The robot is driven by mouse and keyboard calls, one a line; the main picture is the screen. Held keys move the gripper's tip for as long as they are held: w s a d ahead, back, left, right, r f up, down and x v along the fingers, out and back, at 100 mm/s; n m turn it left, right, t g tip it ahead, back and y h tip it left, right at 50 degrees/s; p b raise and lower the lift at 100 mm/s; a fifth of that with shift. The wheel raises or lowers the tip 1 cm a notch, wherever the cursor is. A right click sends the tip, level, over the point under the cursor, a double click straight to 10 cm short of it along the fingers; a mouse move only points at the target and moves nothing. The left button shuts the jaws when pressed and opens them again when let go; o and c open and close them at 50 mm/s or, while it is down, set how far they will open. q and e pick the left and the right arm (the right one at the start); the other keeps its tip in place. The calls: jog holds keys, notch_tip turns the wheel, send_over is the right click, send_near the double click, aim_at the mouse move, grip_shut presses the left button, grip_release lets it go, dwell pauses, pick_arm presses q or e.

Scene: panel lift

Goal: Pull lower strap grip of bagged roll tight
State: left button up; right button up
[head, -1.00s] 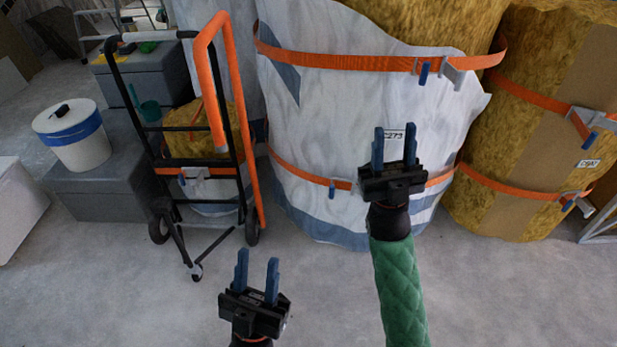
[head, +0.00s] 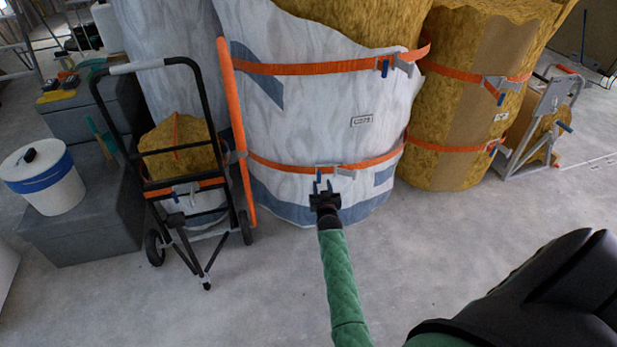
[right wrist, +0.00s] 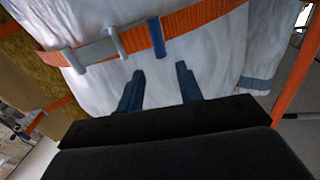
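The bagged roll (head: 300,120) is a white-wrapped roll standing on the floor, with an upper and a lower orange strap. Its lower strap (head: 275,165) carries a blue strap grip (head: 318,173) and a grey buckle (head: 345,171). My right gripper (head: 323,187) is just in front of and slightly below the grip. In the right wrist view its two blue fingers (right wrist: 159,82) stand apart with nothing between them. The blue grip (right wrist: 156,37) lies beyond the fingertips, roughly in line with the gap, apart from them. My left gripper is out of view.
A black hand truck (head: 180,150) with an orange bar stands left of the roll. A white bucket (head: 45,185) sits on a grey box (head: 95,215). Strapped yellow rolls (head: 465,110) stand at right. The floor (head: 240,300) in front is clear.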

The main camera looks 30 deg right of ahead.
aim_at(319, 175)
jog(key=shift+b+x, duration=0.3)
jog(key=shift+x, duration=3.6)
jog(key=shift+f, duration=0.15)
jog(key=shift+a, duration=0.1)
grip_shut()
